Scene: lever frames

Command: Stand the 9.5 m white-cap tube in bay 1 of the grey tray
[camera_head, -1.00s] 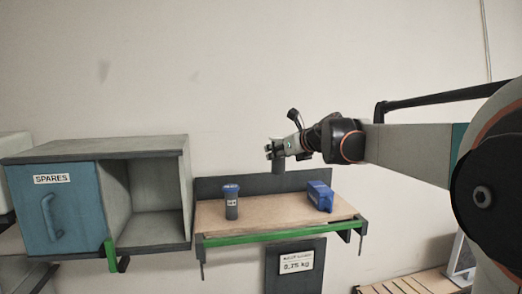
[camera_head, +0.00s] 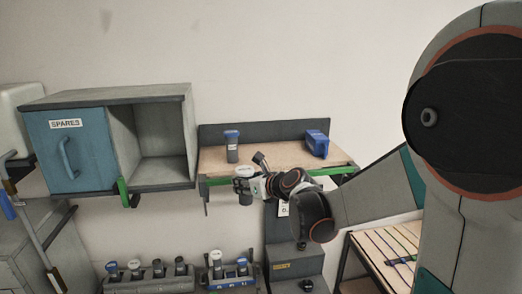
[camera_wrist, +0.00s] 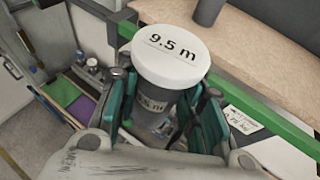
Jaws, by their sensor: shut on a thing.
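The white-cap tube (camera_wrist: 170,55) is grey with a white cap reading "9.5 m" in the wrist view. My gripper (camera_wrist: 160,112) is shut around its body below the cap, and the fingers hide part of its sides. In the head view the tube's white cap (camera_head: 243,171) shows at my gripper (camera_head: 246,187), in front of the shelf's green edge and above the trays. The grey tray (camera_head: 150,286) is at the bottom, left of centre, with several dark tubes standing in it. Its bay numbers are too small to read.
A blue tray (camera_head: 232,283) with tubes stands right of the grey tray. The wooden shelf (camera_head: 275,158) holds a blue-cap tube (camera_head: 232,147) and a blue bin (camera_head: 317,144). The SPARES cabinet (camera_head: 67,150) is at the left; a dark box (camera_head: 293,268) sits at the lower right.

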